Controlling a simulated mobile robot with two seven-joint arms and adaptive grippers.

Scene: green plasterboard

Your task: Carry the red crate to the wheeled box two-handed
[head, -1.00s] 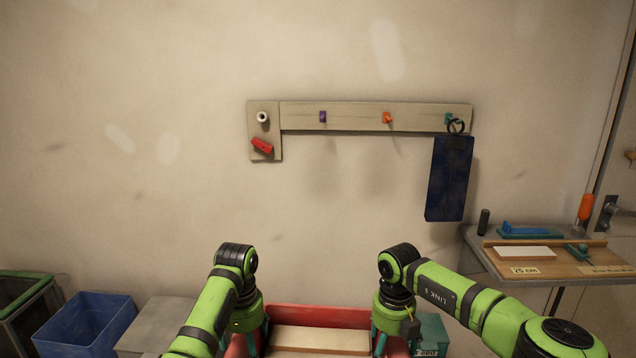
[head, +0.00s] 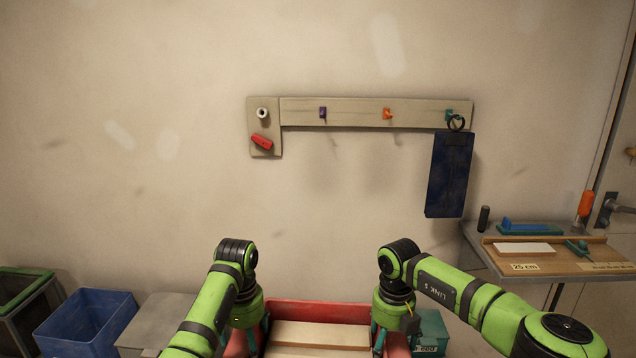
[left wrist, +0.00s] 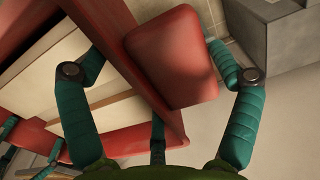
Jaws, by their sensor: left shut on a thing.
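The red crate (head: 318,308) is at the bottom middle of the head view, with pale boards (head: 322,334) in it; its near part is cut off. My left gripper (head: 246,338) is at the crate's left end. In the left wrist view its teal fingers (left wrist: 158,62) are on either side of the crate's red end piece (left wrist: 172,58), and it is shut on it. My right gripper (head: 392,338) is at the crate's right end, with a finger against the inner side; its grip is mostly hidden. No wheels show on any box, so I cannot tell which is the wheeled box.
A blue bin (head: 88,322), a green-rimmed container (head: 22,290) and a grey block (head: 160,320) stand at the left. A teal box (head: 430,330) is right beside the crate. A tool shelf (head: 550,255) juts out at the right. A hook rail (head: 350,112) holds a dark blue board (head: 450,175).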

